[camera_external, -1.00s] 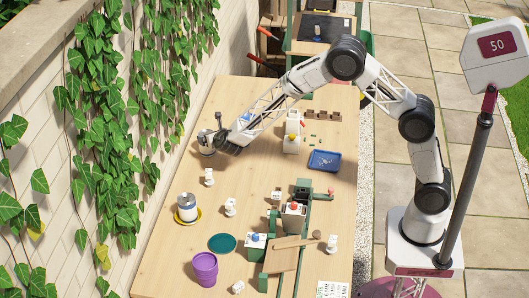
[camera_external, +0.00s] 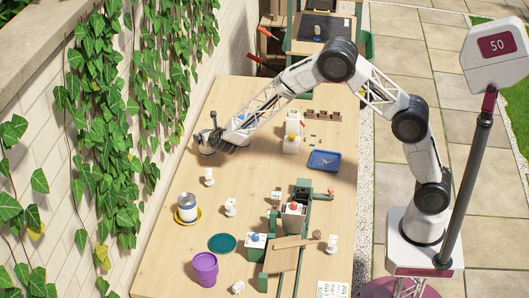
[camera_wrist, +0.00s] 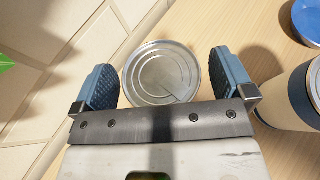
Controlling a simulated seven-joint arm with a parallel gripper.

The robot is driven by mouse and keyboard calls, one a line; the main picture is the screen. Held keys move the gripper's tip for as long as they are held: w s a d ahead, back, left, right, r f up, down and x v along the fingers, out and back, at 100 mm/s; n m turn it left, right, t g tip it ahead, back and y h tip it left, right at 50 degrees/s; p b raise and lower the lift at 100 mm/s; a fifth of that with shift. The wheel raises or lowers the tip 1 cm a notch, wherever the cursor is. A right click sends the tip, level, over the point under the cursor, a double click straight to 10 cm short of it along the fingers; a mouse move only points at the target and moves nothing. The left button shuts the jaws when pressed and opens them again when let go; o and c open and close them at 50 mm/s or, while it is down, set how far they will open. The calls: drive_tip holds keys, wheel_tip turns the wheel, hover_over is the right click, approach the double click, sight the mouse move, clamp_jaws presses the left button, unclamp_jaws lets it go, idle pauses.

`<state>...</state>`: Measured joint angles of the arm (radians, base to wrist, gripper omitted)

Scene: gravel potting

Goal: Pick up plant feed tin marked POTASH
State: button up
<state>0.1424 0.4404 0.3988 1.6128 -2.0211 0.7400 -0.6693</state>
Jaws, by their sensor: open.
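A round tin (camera_wrist: 162,72) with a ridged bare metal lid stands between the spread fingers of my gripper (camera_wrist: 164,80) in the wrist view. A gap shows beside each finger, and I see only its top. No POTASH marking can be read. In the external view, my gripper (camera_external: 220,143) is low over the table's far left edge, by a small silvery tin (camera_external: 206,151) that the gripper partly hides. My gripper is open and holds nothing.
A cream and navy cylinder (camera_wrist: 298,98) is close right of my gripper, with a blue round object (camera_wrist: 309,20) beyond. The ivy wall is at the left. Another tin (camera_external: 177,207) stands on a yellow saucer (camera_external: 188,220). A blue tray (camera_external: 325,161) lies to the right.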

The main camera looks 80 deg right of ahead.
drive_tip(key=shift+w+d+f, duration=0.1)
drive_tip(key=shift+w+d, duration=0.1)
drive_tip(key=shift+d, duration=0.05)
idle(0.4)
drive_tip(key=c, duration=1.1)
drive_tip(key=shift+r, duration=0.7)
wheel_tip(320, 180, up, 2)
drive_tip(key=shift+r, duration=0.1)
drive_tip(key=s+a, duration=0.1)
drive_tip(key=s, duration=0.4)
drive_tip(key=s+a+r, duration=0.1)
drive_tip(key=s, duration=0.4)
drive_tip(key=s+a, duration=0.2)
drive_tip(key=s, duration=0.3)
drive_tip(key=shift+s+r, duration=0.2)
drive_tip(key=shift+s, duration=0.05)
